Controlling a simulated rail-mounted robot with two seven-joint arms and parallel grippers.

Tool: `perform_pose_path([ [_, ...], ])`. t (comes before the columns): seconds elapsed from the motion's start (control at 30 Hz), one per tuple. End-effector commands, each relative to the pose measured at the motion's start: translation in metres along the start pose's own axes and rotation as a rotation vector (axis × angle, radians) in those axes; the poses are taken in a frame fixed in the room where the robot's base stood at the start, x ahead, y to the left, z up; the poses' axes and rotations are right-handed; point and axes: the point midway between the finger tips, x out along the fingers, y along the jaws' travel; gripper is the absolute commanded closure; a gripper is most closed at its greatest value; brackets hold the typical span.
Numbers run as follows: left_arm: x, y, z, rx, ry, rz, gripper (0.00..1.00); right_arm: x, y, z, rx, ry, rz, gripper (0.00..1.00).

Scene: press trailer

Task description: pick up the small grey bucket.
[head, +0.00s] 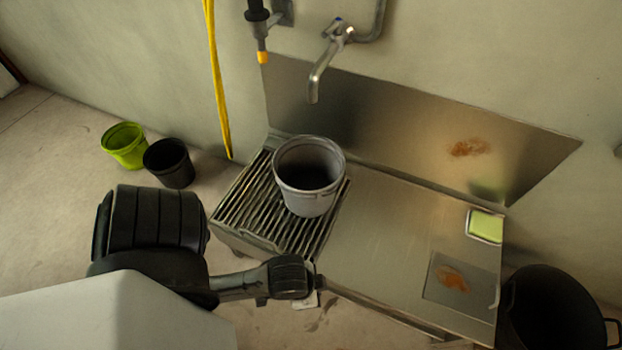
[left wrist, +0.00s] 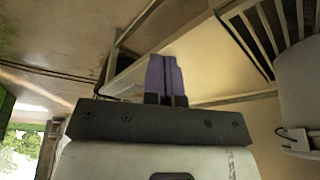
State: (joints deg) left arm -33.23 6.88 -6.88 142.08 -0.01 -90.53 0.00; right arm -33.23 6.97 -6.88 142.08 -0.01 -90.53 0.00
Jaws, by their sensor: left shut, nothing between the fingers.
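The small grey bucket (head: 308,178) stands upright on the slatted grate at the left end of the metal sink top. Its open top faces up and its inside is dark. Part of a pale grey bucket wall with a wire handle end (left wrist: 300,95) shows at the right edge of the left wrist view. My left gripper (left wrist: 165,75) has its purple fingers shut together and empty, apart from the bucket. In the head view my left arm's end is low in front of the sink top, and the fingers are not clear there. My right gripper is not in view.
A green bucket (head: 124,145) and a black bucket (head: 169,163) stand on the floor at left. A tap (head: 322,68) hangs behind the grate (head: 262,205). A yellow hose (head: 217,80) hangs left. A sponge (head: 486,226) and a big black pot (head: 553,310) are at right.

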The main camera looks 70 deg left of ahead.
Motion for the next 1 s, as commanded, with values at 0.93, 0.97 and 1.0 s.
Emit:
perform_pose_path([
  [0.93, -0.0016, 0.0000, -0.0005, 0.000, 0.000, 0.000, 0.67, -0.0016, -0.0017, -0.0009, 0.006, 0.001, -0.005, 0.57],
  [0.97, -0.0028, -0.0001, -0.0009, 0.000, 0.000, 0.000, 0.67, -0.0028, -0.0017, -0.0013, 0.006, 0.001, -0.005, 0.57],
  [1.0, -0.0050, -0.0002, -0.0016, 0.000, 0.000, 0.000, 0.67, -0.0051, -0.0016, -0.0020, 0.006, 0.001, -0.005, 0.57],
])
